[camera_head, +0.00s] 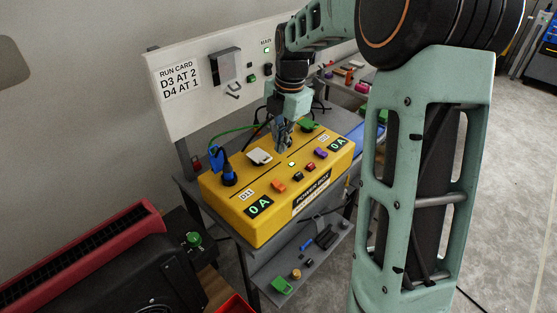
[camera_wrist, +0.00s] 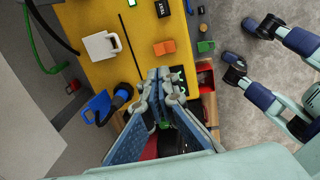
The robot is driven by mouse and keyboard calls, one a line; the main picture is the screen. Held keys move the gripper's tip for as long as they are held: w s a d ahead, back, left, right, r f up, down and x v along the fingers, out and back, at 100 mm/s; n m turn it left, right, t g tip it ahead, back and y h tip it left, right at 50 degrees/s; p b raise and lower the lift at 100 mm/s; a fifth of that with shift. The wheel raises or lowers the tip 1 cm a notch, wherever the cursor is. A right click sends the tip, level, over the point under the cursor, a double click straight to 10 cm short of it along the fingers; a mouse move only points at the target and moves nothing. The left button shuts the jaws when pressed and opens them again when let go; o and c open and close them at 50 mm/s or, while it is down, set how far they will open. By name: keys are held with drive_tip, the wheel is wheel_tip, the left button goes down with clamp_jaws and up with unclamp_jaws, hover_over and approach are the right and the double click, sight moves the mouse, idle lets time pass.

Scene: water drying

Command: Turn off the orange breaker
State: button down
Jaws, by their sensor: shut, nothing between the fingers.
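The orange breaker (camera_head: 278,187) sits on top of the yellow power box (camera_head: 228,208), between a lit 0 A display (camera_head: 259,207) and a dark switch (camera_head: 297,176). It also shows in the wrist view (camera_wrist: 164,47), just beyond my fingertips in the picture. Whether its lever is on or off is too small to tell. My gripper (camera_head: 283,146) is shut and empty, pointing down over the back part of the box in the head view. The shut fingertips also show in the wrist view (camera_wrist: 165,73), partly covering a lit display. Their height above the box is unclear.
A red switch (camera_head: 310,167) and a purple switch (camera_head: 320,153) stand farther along the row. A panel with a run card (camera_head: 180,79) stands behind.

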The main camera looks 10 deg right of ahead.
sight(276, 183)
drive_tip(key=f, duration=0.4)
drive_tip(key=w+f+p, duration=0.1)
drive_tip(key=f, duration=0.3)
drive_tip(key=a+f, duration=0.1)
drive_tip(key=f, duration=0.4)
drive_tip(key=shift+w, duration=0.15)
drive_tip(key=shift+f, duration=0.1)
